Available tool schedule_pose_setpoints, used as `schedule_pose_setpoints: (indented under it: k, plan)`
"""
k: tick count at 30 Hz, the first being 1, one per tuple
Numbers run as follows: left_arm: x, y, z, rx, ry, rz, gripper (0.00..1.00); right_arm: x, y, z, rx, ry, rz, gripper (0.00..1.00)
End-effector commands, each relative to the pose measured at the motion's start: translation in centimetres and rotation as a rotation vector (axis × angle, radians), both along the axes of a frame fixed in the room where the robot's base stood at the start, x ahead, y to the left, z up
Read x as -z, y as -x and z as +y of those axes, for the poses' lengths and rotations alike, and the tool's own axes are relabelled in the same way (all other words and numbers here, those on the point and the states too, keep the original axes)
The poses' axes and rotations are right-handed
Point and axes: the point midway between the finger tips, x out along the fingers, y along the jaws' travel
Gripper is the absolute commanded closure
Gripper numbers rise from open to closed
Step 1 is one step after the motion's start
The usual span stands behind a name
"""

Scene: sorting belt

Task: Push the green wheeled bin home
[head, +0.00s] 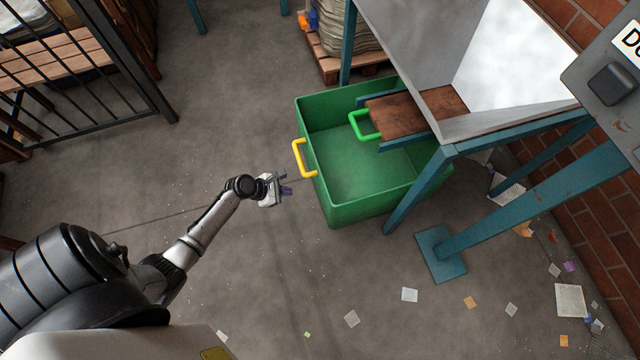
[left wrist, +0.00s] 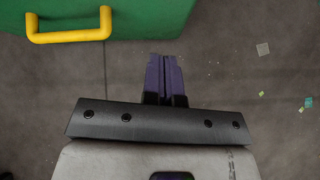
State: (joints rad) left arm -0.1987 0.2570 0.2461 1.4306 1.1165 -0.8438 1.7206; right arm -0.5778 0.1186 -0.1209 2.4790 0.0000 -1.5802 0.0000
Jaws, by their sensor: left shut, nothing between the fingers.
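The green bin (head: 345,213) stands on the floor, partly under a blue-framed chute. Its inside looks empty where I can see it; its wheels are hidden. A yellow handle (head: 303,158) is on its left wall. The bin wall (left wrist: 140,14) and the yellow handle (left wrist: 70,37) also show at the top of the left wrist view. My left gripper (head: 286,190) is just left of the bin, below the yellow handle in the picture and apart from it. Its purple fingers (left wrist: 166,75) are shut with nothing between them. My right gripper is not in view.
The grey chute (head: 410,50) stands on blue legs over the bin's right side, with a brown board and green handle (head: 362,125). A blue post foot (head: 440,255) and paper scraps lie right. A barred gate (head: 90,70) is upper left. The floor left is clear.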

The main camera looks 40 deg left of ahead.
Motion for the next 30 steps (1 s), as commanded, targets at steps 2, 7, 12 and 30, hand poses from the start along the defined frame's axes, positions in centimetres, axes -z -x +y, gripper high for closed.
schedule_pose_setpoints:
  k: [2,7,12,30]
  plan:
    - [0.0,-0.1,0.1,-0.065,0.048,0.023,1.00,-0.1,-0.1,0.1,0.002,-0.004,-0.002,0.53]
    - [0.1,-0.2,0.0,-0.132,0.112,0.061,1.00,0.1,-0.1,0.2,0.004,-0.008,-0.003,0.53]
    - [1.5,-1.3,-0.5,-0.143,0.125,0.068,1.00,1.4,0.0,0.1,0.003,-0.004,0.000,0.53]
    - [7.0,-8.1,-4.4,-0.140,0.121,0.065,1.00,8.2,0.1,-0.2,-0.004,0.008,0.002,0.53]
